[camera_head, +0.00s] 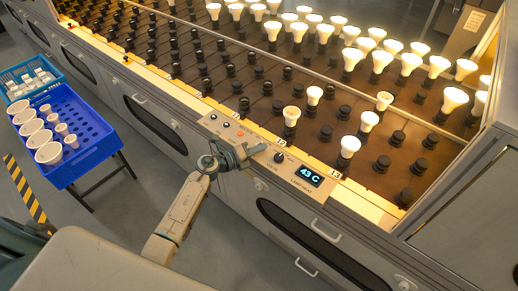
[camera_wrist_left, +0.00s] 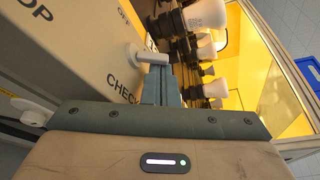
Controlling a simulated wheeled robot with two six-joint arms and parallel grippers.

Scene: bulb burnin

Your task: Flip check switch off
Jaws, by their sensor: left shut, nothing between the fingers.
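The control panel (camera_head: 262,160) is a pale sloping strip on the front of the burn-in rack. My left gripper (camera_head: 258,148) is over this panel, shut and empty. In the wrist view, the check switch (camera_wrist_left: 150,57) is a white lever on a round base, beside the lettering CHECK and OFF. The lever sticks out to the right in that view. The shut fingers (camera_wrist_left: 160,84) are right at the lever; I cannot tell whether they touch it. In the head view I cannot make out the switch near the gripper. My right gripper is not in view.
A display (camera_head: 309,176) reading 43 C and a black knob (camera_head: 279,157) are to the right of the gripper. An orange button (camera_head: 240,133) is above it. Lit bulbs (camera_head: 350,146) stand in the rack behind.

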